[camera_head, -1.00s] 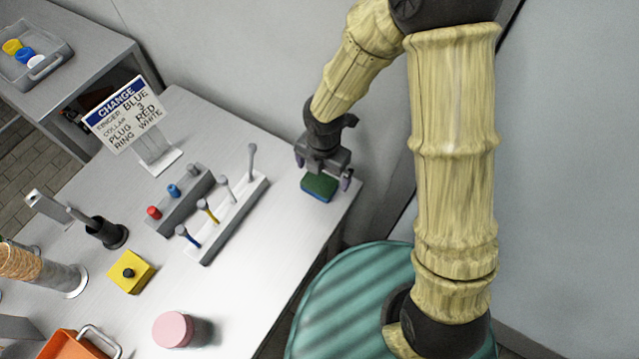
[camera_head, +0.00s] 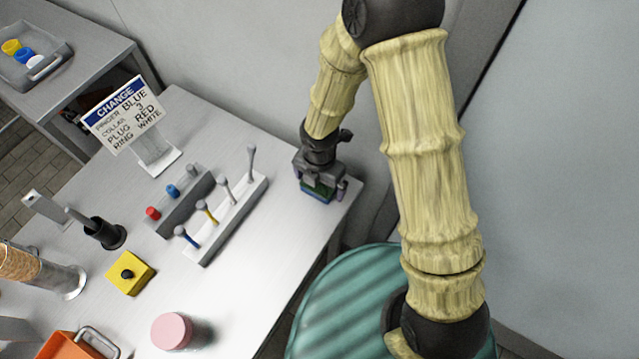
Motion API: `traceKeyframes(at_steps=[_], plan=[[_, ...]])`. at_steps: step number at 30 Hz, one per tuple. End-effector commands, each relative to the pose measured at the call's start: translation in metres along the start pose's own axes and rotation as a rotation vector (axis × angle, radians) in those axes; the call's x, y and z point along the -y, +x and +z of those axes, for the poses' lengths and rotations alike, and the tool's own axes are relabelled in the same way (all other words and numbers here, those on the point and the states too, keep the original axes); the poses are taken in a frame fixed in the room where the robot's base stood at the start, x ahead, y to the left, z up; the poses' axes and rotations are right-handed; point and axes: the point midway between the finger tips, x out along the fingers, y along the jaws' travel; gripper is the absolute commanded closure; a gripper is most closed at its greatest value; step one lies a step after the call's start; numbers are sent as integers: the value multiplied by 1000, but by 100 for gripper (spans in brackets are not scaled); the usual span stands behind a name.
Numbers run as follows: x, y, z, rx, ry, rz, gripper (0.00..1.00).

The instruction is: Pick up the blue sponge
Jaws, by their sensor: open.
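The blue sponge (camera_head: 317,194) lies flat on the grey table near its right corner. It has a green top and a blue lower edge. My gripper (camera_head: 321,192) points down right over it and hides much of its top. The jaws are open, with the fingers at either side of the sponge. I cannot tell whether the fingers touch it.
A white rack (camera_head: 232,220) with several upright pegs stands to the left of the sponge.

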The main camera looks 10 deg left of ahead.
Motion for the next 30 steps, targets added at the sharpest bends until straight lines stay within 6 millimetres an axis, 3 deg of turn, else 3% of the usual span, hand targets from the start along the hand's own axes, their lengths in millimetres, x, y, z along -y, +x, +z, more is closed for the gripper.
traceKeyframes(at_steps=[5,12,25,30], plan=[[0,0,0,0,0,0,0],[0,0,0,0,0,0,44],[0,-2,-1,0,0,0,45],[0,-16,-3,1,1,3,45]])
